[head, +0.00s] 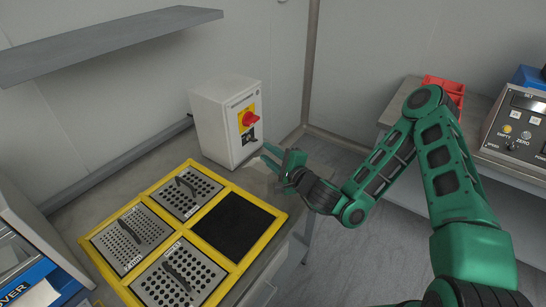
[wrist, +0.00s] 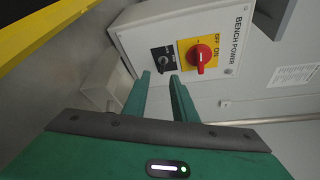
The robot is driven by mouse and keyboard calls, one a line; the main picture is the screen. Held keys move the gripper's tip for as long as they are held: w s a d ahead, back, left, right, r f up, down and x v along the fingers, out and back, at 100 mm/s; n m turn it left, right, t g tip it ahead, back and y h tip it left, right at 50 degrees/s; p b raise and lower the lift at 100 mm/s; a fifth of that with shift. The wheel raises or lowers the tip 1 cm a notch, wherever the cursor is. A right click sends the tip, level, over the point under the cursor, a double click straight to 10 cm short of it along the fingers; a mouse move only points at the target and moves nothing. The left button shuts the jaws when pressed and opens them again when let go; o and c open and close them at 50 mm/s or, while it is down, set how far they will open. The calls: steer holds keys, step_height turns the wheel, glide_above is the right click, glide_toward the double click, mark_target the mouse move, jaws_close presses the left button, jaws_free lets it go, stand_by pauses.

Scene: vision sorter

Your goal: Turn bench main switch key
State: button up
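The bench power box (head: 215,125) is a white cabinet on the back of the bench. Its front carries a red rotary knob (head: 251,118) on a yellow OFF/ON plate, which also shows in the wrist view (wrist: 201,56). Beside the knob is a small black plate with a round key switch (wrist: 165,59); whether a key sits in it is too small to tell. My gripper (wrist: 160,78) points at the box, its two green fingers apart with nothing between them. The fingertips appear just in front of the black plate. In the head view my gripper (head: 270,156) is beside the box's lower right.
A yellow-framed rack (head: 155,195) with perforated metal lids and one dark square (head: 234,226) lies on the bench. A grey shelf (head: 100,45) hangs above. A red bin (head: 445,88) and a control unit (head: 515,130) stand on the right-hand table.

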steer(key=shift+s+d+r, duration=0.35)
steer(key=shift+s+d, duration=0.25)
steer(key=shift+s, duration=0.05)
steer(key=shift+c, duration=0.3)
